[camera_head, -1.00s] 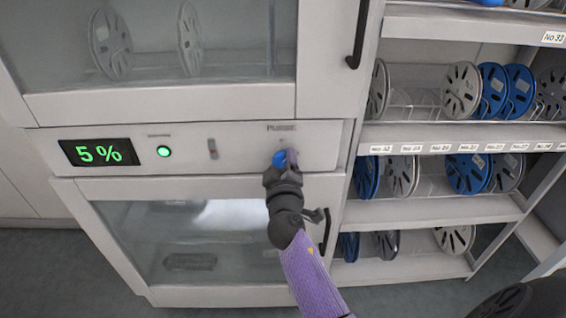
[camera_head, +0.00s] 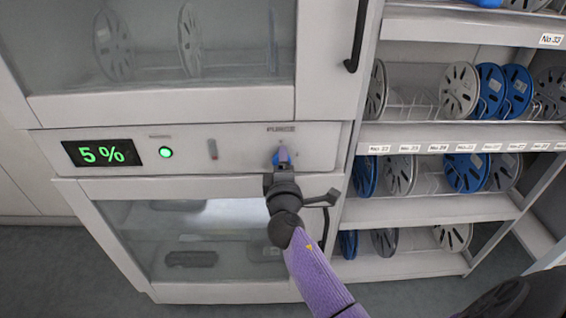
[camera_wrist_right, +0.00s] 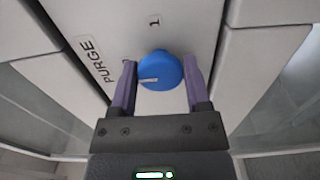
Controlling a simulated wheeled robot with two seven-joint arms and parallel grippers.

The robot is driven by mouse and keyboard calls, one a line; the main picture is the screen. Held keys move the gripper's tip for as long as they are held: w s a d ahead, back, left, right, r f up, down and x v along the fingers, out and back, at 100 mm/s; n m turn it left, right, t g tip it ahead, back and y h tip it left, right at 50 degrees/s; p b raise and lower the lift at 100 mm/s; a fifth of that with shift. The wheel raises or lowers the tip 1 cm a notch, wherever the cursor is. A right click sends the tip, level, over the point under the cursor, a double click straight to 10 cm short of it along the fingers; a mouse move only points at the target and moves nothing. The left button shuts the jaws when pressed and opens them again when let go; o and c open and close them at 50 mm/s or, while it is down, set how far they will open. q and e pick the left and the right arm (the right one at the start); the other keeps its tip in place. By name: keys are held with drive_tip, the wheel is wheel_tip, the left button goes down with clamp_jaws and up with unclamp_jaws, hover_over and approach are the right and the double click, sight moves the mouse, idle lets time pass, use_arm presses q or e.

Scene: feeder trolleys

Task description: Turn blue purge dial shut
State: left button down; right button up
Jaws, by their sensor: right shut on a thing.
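The blue purge dial (camera_head: 276,159) is on the white panel under the PURGE label, mostly hidden behind my right gripper (camera_head: 283,155) in the head view. In the right wrist view the round dial (camera_wrist_right: 161,70) sits between the two purple fingers of the right gripper (camera_wrist_right: 160,78), one on each side. The gripper is shut on it. A white pointer line on the dial points left in that view, towards the PURGE label side. A "1" mark (camera_wrist_right: 154,20) is above the dial. My left gripper is not in view.
Glass-fronted cabinet doors lie above and below, with a black handle (camera_head: 357,40). A rack of reels (camera_head: 457,92) stands to the right.

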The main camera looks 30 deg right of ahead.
idle(0.5)
drive_tip(key=o, duration=1.3)
drive_tip(key=shift+a, duration=0.1)
drive_tip(key=v, duration=0.9)
drive_tip(key=shift+s+a, duration=0.15)
drive_tip(key=shift+s, duration=0.25)
